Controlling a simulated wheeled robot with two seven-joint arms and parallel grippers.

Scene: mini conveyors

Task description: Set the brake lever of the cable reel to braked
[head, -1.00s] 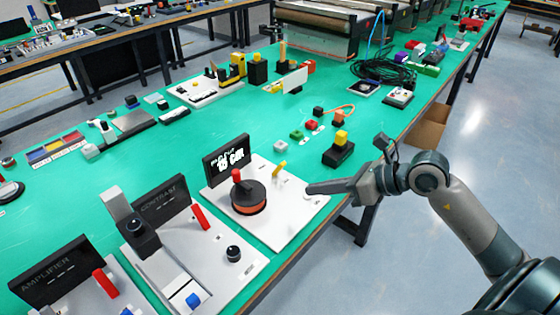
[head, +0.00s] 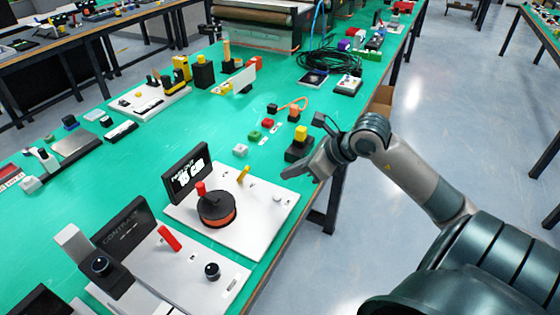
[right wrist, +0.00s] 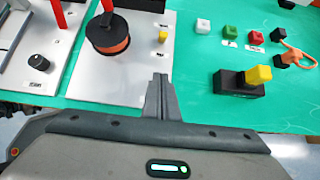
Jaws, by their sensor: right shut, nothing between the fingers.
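The cable reel (head: 217,212) is a dark drum with an orange band and a red crank knob, mounted on a white plate (head: 262,222). The reel shows at the top of the right wrist view (right wrist: 108,36). Its small yellow brake lever (head: 243,174) stands on the plate behind and right of the drum. The lever also shows in the right wrist view (right wrist: 163,37); its small labels are unreadable. My right gripper (head: 288,173) is shut and empty, right of the lever and apart from it. Its closed fingers (right wrist: 160,82) point toward the plate. My left gripper is not in view.
A black display (head: 187,173) stands behind the reel. A black block with a yellow top (head: 299,145) stands close beyond my right gripper. A contrast panel (head: 160,260) with a red lever is at the front left. Small coloured blocks lie beyond the plate.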

